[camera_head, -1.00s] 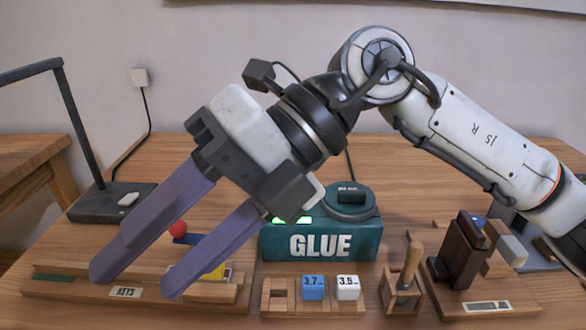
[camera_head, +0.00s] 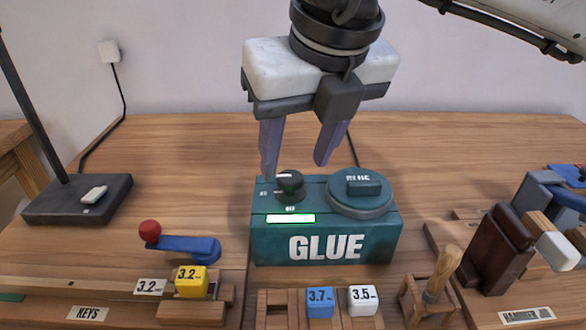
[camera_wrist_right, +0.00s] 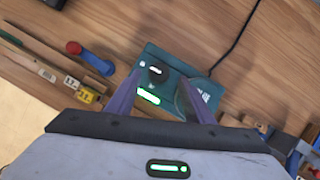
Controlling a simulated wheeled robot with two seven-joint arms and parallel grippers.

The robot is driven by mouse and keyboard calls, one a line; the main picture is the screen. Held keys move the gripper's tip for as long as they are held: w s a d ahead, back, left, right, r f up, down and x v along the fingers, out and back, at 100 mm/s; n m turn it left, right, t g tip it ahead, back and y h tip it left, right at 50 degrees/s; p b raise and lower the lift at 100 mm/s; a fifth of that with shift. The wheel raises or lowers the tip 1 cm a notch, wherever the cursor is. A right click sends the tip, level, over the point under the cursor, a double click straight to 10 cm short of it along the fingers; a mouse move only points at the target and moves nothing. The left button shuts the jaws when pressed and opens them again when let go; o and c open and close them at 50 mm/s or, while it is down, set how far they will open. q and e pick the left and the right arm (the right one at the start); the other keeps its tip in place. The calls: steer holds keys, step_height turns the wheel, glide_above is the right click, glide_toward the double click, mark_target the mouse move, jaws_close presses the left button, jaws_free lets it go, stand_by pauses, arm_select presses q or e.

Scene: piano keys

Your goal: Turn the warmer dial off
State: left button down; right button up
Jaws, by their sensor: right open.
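The teal glue warmer (camera_head: 325,245) stands in the middle of the bench, with GLUE on its front. Its small dark green dial (camera_head: 290,186) is at the left of its top, with a pale mark on it. A green lit bar (camera_head: 291,218) glows in front of the dial. My right gripper (camera_head: 296,168) is open and empty, pointing down above and behind the dial, apart from it as far as I can tell. In the right wrist view the dial (camera_wrist_right: 157,73) shows between the two fingers, nearer the left one. My left gripper is not in view.
A round lid (camera_head: 361,196) sits on the warmer's right. A blue lever with a red ball (camera_head: 180,242) and a yellow block (camera_head: 191,281) are at the left. Blue and white cubes (camera_head: 341,302) and a wooden-handled tool (camera_head: 442,273) stand in front. The bench behind is clear.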

mark_target(291, 177)
steer(key=shift+x, duration=1.7)
steer(key=c, duration=1)
